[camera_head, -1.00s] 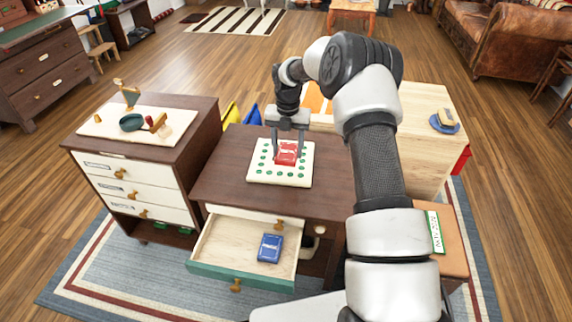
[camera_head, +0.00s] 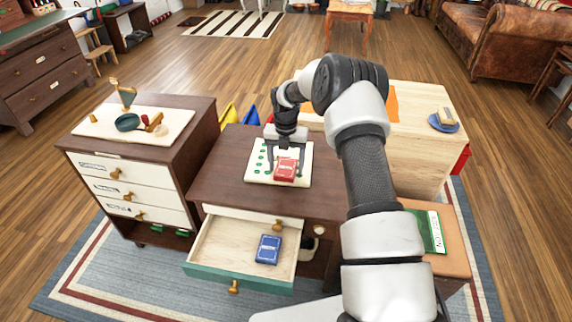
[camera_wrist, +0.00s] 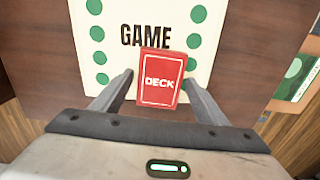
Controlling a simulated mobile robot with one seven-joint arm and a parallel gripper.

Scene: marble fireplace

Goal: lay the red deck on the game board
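The red deck (camera_head: 286,169) lies face up over the front middle of the white game board (camera_head: 253,173), roughly parallel to it. In the wrist view the red deck (camera_wrist: 160,90) sits below the printed word GAME on the game board (camera_wrist: 163,14). My gripper (camera_head: 286,163) is low over the board. In the wrist view my gripper (camera_wrist: 160,78) has a finger on each side of the deck, with a narrow gap at the left and almost none at the right. Whether the deck's underside fully touches the board is hidden.
The open drawer (camera_head: 225,278) below the tabletop holds a blue deck (camera_head: 268,249). A drawer cabinet with a tray (camera_head: 92,127) of small items stands left. The dark tabletop (camera_head: 222,182) is clear around the board.

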